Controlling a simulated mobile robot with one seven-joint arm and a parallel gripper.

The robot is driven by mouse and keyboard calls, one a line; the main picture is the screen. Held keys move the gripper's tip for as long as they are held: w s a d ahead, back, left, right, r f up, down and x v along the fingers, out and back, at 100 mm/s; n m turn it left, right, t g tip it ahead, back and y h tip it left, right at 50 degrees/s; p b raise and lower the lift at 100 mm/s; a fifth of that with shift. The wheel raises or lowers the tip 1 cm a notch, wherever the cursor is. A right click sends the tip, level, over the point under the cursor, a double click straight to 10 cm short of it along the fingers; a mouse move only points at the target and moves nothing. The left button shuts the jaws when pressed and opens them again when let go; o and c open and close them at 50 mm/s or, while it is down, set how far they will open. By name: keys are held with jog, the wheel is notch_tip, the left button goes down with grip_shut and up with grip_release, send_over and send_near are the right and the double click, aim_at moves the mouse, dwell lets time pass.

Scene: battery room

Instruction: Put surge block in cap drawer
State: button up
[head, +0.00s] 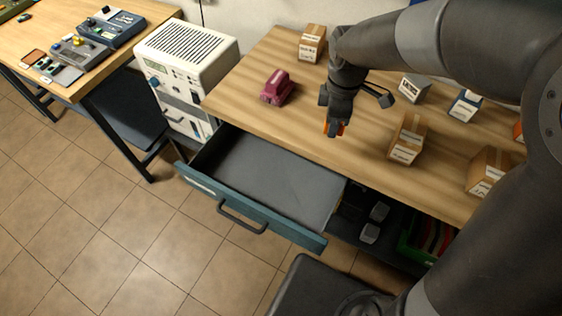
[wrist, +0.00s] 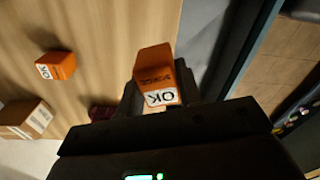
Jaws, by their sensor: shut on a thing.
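An orange block (wrist: 158,77) with a white "OK" label and dark printing is between the fingers of my gripper (wrist: 160,95). My gripper (head: 335,126) is shut on it. In the head view only a bit of orange (head: 334,129) shows below the fingers, over the wooden worktop near its front edge. An open drawer (head: 265,219) with a teal front and grey floor is below and left of my gripper. The drawer looks empty. The label on its front is too small to read.
A maroon object (head: 278,87) sits left of my gripper on the worktop (head: 237,97). Cardboard boxes (head: 408,140) stand on the right and at the back. A second orange block (wrist: 56,66) shows in the wrist view. A white instrument (head: 186,62) stands left of the worktop.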

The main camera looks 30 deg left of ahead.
jog(key=s+d+f+n, duration=0.1)
jog(key=s+f+n, duration=0.1)
jog(key=s+n, duration=0.9)
jog(key=w+f+n, duration=0.1)
jog(key=f, duration=0.5)
jog(key=w+f+n, duration=0.1)
jog(key=f, duration=0.5)
jog(key=w+f+n, duration=0.1)
jog(key=f, duration=0.5)
jog(key=shift+w+d, duration=0.1)
jog(key=shift+w, duration=0.15)
jog(key=shift+f, duration=0.6)
jog(key=o, duration=1)
notch_tip(320, 180, up, 13)
jog(key=shift+r, duration=0.15)
